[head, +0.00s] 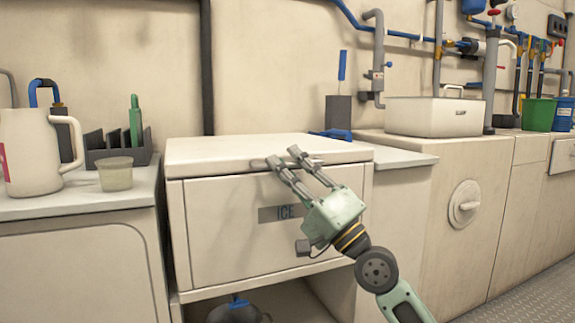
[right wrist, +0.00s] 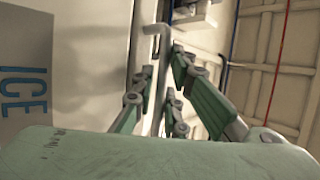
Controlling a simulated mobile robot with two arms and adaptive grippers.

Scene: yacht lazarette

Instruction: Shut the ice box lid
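The ice box (head: 230,225) is a cream cabinet with a grey ICE label on its front. Its lid (head: 225,150), a thick cream slab, lies about flat across the top, and I see no clear gap under its front edge. Whether the fingertips touch the lid I cannot tell. In the right wrist view the fingers are also apart, and the ICE label (right wrist: 24,92) shows at the left. My left gripper is out of view.
A counter at left holds a white jug (head: 35,150), a cup (head: 116,175) and a dark rack (head: 110,155). A white bin (head: 430,117) and a green bucket (head: 538,114) stand on the right counter. An open shelf with a dark blue-topped object (head: 236,310) lies below the ice box.

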